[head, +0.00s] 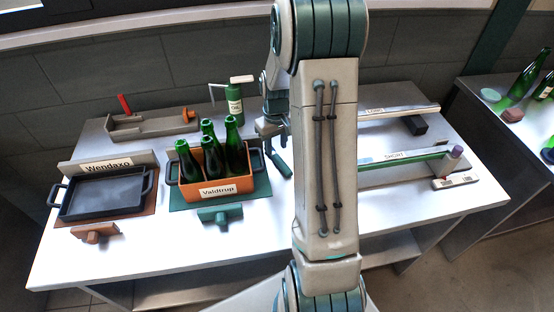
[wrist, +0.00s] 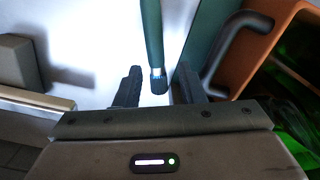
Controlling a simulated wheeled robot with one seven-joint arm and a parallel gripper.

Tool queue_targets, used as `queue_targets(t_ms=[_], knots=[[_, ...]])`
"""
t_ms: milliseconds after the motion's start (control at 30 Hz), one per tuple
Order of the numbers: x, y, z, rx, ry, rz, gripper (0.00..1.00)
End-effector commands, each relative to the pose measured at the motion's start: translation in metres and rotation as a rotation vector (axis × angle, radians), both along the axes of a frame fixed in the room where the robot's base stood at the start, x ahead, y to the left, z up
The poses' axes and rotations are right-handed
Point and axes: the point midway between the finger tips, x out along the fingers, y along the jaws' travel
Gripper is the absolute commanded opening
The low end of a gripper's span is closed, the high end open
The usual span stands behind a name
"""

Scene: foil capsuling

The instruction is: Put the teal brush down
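The teal brush (head: 280,163) is a slim teal rod beside the green mat, just below my gripper (head: 270,128) in the head view. In the wrist view the brush (wrist: 153,40) runs down from the top edge to a blue band and a dark end between my two fingers (wrist: 158,88). The fingers stand apart, with a visible gap on each side of the brush. The brush appears to lie on the white table (head: 250,240). My arm hides part of the table to the right of it.
Left of the brush, an orange Valdtrup crate (head: 243,185) of green bottles stands on a green mat (head: 262,190), close to my right finger in the wrist view. A Wendaxo tray (head: 100,195) is farther left. A green bottle-shaped dispenser (head: 234,103) stands behind. SHORT (head: 395,156) and LONG (head: 376,110) rails lie right.

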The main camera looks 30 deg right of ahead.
Motion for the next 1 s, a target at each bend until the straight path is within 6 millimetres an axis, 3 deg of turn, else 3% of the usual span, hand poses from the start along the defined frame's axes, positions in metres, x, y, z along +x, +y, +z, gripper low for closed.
queue_targets(t_ms=[233, 533, 867, 1000], knots=[[-0.001, -0.001, -0.016, 0.001, 0.002, -0.001, 0.36], [-0.003, -0.003, -0.052, 0.0, 0.002, 0.0, 0.36], [-0.003, -0.004, -0.059, -0.001, -0.001, 0.0, 0.36], [-0.003, -0.004, -0.059, -0.001, -0.001, 0.0, 0.02]])
